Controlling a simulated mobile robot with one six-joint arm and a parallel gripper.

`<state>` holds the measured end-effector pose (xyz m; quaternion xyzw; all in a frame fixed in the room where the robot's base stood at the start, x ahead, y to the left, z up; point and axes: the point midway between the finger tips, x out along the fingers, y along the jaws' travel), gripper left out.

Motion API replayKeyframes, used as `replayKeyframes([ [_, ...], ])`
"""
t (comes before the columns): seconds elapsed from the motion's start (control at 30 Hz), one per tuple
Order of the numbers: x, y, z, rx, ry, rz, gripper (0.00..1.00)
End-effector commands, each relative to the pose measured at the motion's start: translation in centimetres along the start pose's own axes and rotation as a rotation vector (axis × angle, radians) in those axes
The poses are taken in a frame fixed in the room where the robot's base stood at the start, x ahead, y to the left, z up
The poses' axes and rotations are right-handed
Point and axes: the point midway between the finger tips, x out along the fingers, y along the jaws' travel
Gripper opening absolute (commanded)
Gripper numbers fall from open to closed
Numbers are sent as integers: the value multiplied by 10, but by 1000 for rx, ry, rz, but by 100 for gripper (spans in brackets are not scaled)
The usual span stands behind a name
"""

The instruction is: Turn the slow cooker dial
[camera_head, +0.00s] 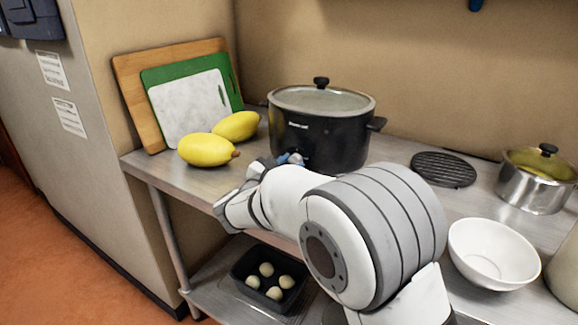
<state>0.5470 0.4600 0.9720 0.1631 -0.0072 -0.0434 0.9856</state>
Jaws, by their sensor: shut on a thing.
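The slow cooker (345,135) is a black oval pot with a lid and a dark knob on top. It stands upright on the metal counter against the back wall. My gripper (291,158) is at the lower front left of the cooker, where small blue-grey parts show against the black body. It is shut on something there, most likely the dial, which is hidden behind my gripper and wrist. My white and grey arm covers much of the counter's front edge.
Two yellow fruits (207,150) lie left of the cooker, before leaning cutting boards (135,87). A black trivet (443,169), a steel pot (535,188) and a white bowl (493,262) stand to the right. A black tray (245,263) with several pale balls sits on the lower shelf.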

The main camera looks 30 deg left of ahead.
Motion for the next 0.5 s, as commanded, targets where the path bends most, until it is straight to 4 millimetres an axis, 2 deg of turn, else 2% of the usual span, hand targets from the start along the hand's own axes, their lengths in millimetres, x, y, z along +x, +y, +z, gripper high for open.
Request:
replayKeyframes([
  [0.03,0,0,0,0,0,0,19],
  [0.2,0,0,0,0,0,0,7],
  [0.5,-1,1,1,-50,1,0,7],
])
